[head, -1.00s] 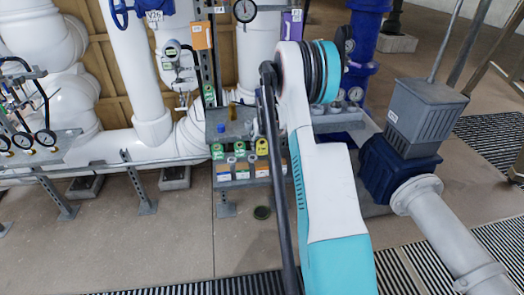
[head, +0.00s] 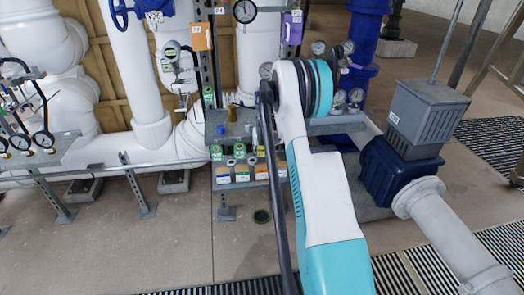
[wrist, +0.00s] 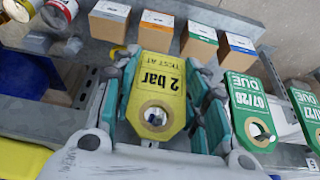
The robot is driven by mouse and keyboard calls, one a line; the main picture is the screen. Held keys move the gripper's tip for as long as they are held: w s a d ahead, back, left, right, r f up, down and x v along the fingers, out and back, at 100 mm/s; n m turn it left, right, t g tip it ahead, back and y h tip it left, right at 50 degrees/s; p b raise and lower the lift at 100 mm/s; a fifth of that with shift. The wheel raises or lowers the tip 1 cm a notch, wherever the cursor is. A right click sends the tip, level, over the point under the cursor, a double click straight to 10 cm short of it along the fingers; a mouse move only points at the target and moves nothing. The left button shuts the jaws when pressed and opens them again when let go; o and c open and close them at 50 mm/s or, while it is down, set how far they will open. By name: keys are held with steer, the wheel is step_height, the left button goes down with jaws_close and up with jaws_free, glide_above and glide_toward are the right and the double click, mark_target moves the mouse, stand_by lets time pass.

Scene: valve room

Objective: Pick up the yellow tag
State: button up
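The yellow tag (wrist: 157,93) shows in the wrist view, upside down, with "2 bar" on it and a round hole where a peg end shows. My gripper (wrist: 160,88) has one teal-padded finger on each side of it. The fingers are spread to about the tag's width, with the tag between them. Whether the pads touch its edges is hard to tell. In the head view, my arm hides most of my gripper, and the yellow tag cannot be made out clearly.
A green tag (wrist: 252,110) hangs close beside my gripper's right finger in the wrist view, with another beyond it. Small labelled boxes (wrist: 199,41) stand on a shelf past the tag. In the head view, a grey shelf stand (head: 228,133) holds the tags among white pipes.

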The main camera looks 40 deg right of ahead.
steer(key=shift+r, duration=0.1)
stand_by(0.3)
steer(key=shift+r+p, duration=0.35)
steer(key=shift+p, duration=0.2)
steer(key=s+a+p, duration=0.3)
steer(key=s+a, duration=0.6)
steer(key=s, duration=0.6)
steer(key=shift+s+a+f+p, duration=0.15)
steer(key=shift+s+a+p, duration=0.05)
steer(key=shift+p, duration=0.15)
steer(key=s+a+r+n+y, duration=0.1)
steer(key=a+r+n, duration=0.2)
steer(key=a, duration=1.4)
steer(key=s+a+r+n+y, duration=0.1)
steer(key=a+r+n, duration=0.2)
steer(key=a, duration=1.4)
step_height(320, 180, up, 4)
steer(key=shift+s+a+r+t, duration=0.2)
steer(key=shift+a+t, duration=0.1)
